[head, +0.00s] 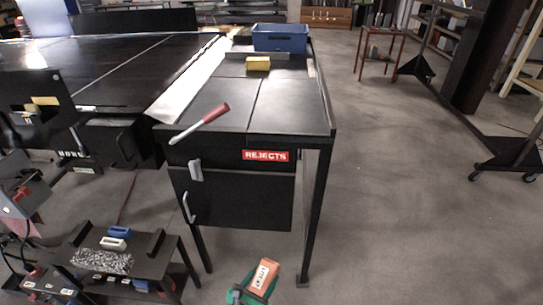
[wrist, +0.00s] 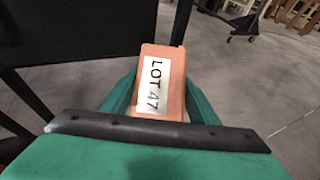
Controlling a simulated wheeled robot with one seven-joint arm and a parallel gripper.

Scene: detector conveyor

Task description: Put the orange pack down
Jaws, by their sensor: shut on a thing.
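The orange pack (wrist: 172,97) has a white label reading LOT 47. It sits between the green fingers of my gripper (wrist: 158,98), which is shut on it. In the head view the pack (head: 264,276) and my gripper (head: 252,288) are low at the bottom edge, in front of the black table marked REJECTS and below its top. The lower end of the pack is hidden by my gripper in the wrist view.
A low cart (head: 150,262) stands at lower left.

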